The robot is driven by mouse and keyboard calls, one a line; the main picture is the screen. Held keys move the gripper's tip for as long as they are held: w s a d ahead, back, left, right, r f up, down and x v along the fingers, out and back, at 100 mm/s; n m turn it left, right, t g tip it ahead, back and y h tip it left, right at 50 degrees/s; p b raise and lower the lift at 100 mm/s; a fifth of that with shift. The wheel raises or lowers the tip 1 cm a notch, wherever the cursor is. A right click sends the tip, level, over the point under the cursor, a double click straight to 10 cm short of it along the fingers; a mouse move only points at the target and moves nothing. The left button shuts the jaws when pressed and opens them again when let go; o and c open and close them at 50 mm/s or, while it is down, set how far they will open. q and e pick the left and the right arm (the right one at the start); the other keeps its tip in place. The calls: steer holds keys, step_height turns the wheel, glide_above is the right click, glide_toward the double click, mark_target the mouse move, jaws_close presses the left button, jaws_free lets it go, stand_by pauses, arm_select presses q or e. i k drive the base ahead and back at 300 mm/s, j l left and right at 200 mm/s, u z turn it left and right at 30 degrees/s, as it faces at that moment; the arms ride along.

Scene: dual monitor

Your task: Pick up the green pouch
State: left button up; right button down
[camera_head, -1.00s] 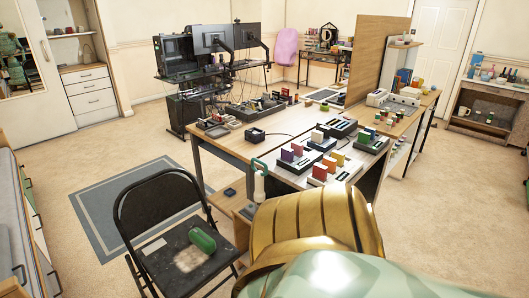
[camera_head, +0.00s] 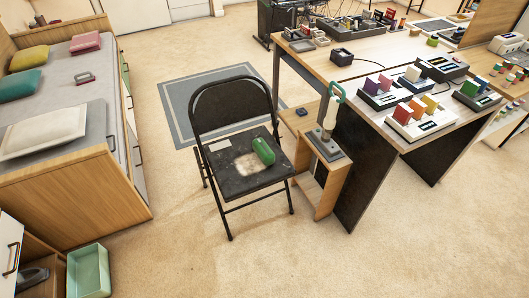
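The green pouch (camera_head: 263,151) is a small rounded green thing lying on the seat of a black folding chair (camera_head: 225,184). It rests toward the right side of the seat, beside a pale worn patch. Nothing covers it. Neither of my grippers shows in the head view, so I cannot see whether they are open or shut.
A desk (camera_head: 312,74) with several colourful devices stands right of the chair. A small wooden stand (camera_head: 328,200) with a green-handled tool is close to the chair's right side. A bed (camera_head: 75,185) and a green bin (camera_head: 88,271) are at left. Carpet in front is clear.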

mark_target(267, 156)
steer(key=i+l+u, duration=0.15)
steer(key=l, duration=0.2)
steer(key=i+l+u, duration=0.1)
steer(key=i+l, duration=0.15)
steer(key=i+l+u, duration=0.15)
steer(key=l, duration=0.35)
steer(key=i+l+u, duration=0.1)
steer(key=l, duration=0.3)
steer(key=i+l+u, duration=0.15)
steer(key=l, duration=0.25)
steer(key=i+l+u, duration=0.1)
steer(key=l, duration=0.3)
steer(key=i+l+u, duration=0.15)
steer(key=l, duration=0.3)
